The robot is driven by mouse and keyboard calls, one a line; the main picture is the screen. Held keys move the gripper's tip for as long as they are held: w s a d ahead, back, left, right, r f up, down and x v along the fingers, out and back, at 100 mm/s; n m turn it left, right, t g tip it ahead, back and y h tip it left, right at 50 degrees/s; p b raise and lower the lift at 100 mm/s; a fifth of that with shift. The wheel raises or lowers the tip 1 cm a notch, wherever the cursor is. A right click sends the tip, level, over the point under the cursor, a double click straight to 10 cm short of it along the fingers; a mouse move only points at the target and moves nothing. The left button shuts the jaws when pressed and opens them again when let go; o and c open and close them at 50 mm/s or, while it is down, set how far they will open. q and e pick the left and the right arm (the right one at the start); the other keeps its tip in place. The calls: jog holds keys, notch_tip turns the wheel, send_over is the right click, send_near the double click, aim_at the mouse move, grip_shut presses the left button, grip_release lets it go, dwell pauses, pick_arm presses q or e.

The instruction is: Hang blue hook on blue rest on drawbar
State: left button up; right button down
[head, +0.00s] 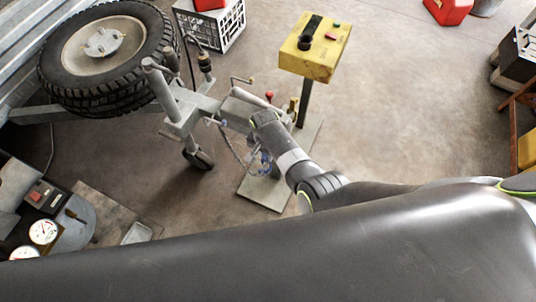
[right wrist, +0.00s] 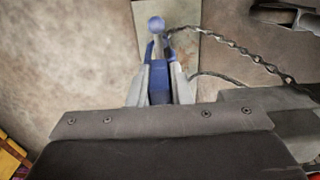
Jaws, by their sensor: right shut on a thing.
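The blue hook (right wrist: 156,50) is between the two grey fingers of my right gripper (right wrist: 159,82) in the right wrist view, and the gripper is shut on it. A dark chain (right wrist: 235,45) runs from the hook to the right. In the head view the blue hook (head: 259,162) shows small beside my right wrist, below the grey drawbar (head: 205,108). My right gripper (head: 263,154) is partly hidden there by its own wrist. I cannot make out the blue rest clearly on the drawbar. My left gripper is not in view.
A yellow control box (head: 312,50) on a post stands just behind my right wrist, on a floor plate (head: 262,193). A wheel (head: 105,55) lies at the upper left. A white crate (head: 213,30) stands at the back. Bare floor lies right of the post.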

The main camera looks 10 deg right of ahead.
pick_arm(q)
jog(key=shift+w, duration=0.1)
pick_arm(e)
jog(key=shift+f, duration=0.1)
jog(key=c, duration=1.5)
grip_release()
jog(key=shift+f, duration=0.1)
jog(key=shift+c, duration=0.2)
jog(key=shift+o, duration=1.1)
pick_arm(q)
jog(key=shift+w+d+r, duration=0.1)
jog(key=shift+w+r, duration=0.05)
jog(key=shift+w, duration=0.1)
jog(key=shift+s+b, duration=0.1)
jog(key=shift+b, duration=0.2)
